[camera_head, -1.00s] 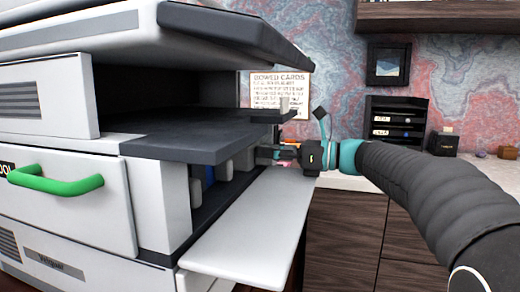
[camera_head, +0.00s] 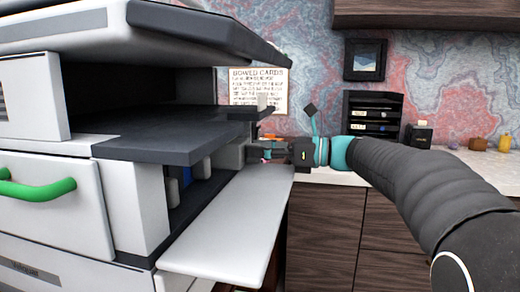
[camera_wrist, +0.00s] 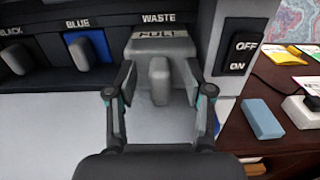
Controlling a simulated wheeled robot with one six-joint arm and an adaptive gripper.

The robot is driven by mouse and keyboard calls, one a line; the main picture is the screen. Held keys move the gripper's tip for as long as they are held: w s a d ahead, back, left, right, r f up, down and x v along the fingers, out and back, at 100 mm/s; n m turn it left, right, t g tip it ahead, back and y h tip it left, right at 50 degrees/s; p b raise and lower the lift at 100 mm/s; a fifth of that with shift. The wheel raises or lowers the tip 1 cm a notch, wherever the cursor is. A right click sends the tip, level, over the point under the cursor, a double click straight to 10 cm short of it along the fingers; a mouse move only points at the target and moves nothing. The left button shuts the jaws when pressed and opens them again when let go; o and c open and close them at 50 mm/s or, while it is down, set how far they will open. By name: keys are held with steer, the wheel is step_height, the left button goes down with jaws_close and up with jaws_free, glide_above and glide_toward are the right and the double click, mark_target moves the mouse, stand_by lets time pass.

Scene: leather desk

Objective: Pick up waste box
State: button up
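The waste box (camera_wrist: 158,47) is a light grey unit marked FULL under the WASTE label, in the rightmost slot of the printer's row. A rounded grey grip (camera_wrist: 160,78) sticks out of its front. In the wrist view my gripper (camera_wrist: 159,84) is open, one finger on each side of this grip, with gaps visible between fingers and grip. In the head view my gripper (camera_head: 264,151) is at the right end of the printer's open front bay. I cannot make out the waste box clearly there.
Blue (camera_wrist: 84,48) and black (camera_wrist: 15,55) cartridges sit left of the waste slot. An OFF/ON switch (camera_wrist: 238,55) is to its right. The printer's white flap (camera_head: 225,225) lies open below my gripper. A blue block (camera_wrist: 262,118) lies on the desk at right.

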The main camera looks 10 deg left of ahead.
steer(key=s+d, duration=0.1)
steer(key=d, duration=1.1)
steer(key=shift+s, duration=0.2)
steer(key=shift+f, duration=0.1)
